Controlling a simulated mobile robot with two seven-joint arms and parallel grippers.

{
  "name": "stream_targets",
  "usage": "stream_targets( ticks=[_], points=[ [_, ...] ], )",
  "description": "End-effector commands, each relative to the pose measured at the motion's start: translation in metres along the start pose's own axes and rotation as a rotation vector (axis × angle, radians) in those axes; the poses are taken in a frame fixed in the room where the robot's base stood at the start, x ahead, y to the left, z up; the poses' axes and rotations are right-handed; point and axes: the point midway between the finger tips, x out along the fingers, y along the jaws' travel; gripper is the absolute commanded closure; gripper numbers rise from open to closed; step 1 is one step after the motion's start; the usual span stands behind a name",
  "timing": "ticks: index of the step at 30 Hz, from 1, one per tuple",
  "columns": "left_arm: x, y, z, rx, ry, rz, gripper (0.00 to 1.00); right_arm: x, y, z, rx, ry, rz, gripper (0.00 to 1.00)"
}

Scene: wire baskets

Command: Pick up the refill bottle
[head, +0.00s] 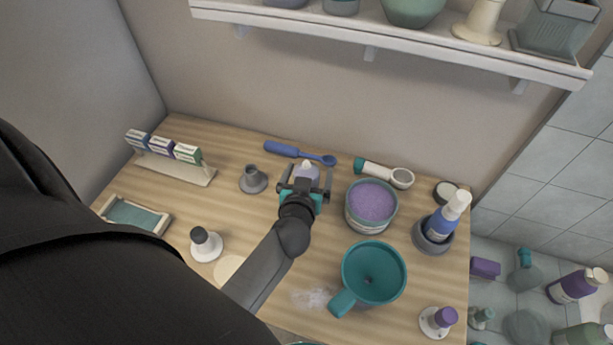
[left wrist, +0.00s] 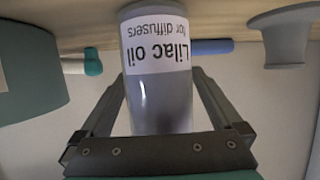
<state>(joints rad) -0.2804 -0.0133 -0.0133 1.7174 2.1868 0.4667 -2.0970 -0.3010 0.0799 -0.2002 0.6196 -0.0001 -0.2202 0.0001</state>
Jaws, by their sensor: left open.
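The refill bottle is a pale lilac-grey bottle with a white label reading "Lilac oil for diffusers" (left wrist: 160,70). It stands on the wooden table in the head view (head: 308,170), toward the back middle, partly hidden by my gripper. My left gripper (head: 306,184) has its two fingers one on each side of the bottle. In the left wrist view, where the scene is upside down, the open left gripper (left wrist: 160,88) straddles the bottle, and I cannot tell whether the fingers touch it. My right gripper is not in view.
A grey stand (head: 253,181) is left of the gripper, and a blue spoon (head: 285,149) lies behind. A pump bottle (head: 446,218) stands right. A wall shelf (head: 400,38) hangs above.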

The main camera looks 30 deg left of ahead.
Motion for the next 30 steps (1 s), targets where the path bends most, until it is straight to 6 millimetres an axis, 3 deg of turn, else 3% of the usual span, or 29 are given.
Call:
stream_targets(
  ticks=[2, 27, 30],
  points=[
    [-0.0003, 0.0, -0.0001, 0.0, 0.0, 0.0, 0.0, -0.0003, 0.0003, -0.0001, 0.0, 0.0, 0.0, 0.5],
    [-0.0006, -0.0001, 0.0003, 0.001, -0.001, 0.0, 0.93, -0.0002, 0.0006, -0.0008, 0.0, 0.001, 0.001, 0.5],
    [-0.0005, 0.0001, -0.0007, 0.001, 0.002, 0.0, 1.0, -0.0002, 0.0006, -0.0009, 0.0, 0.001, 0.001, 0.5]
  ],
)
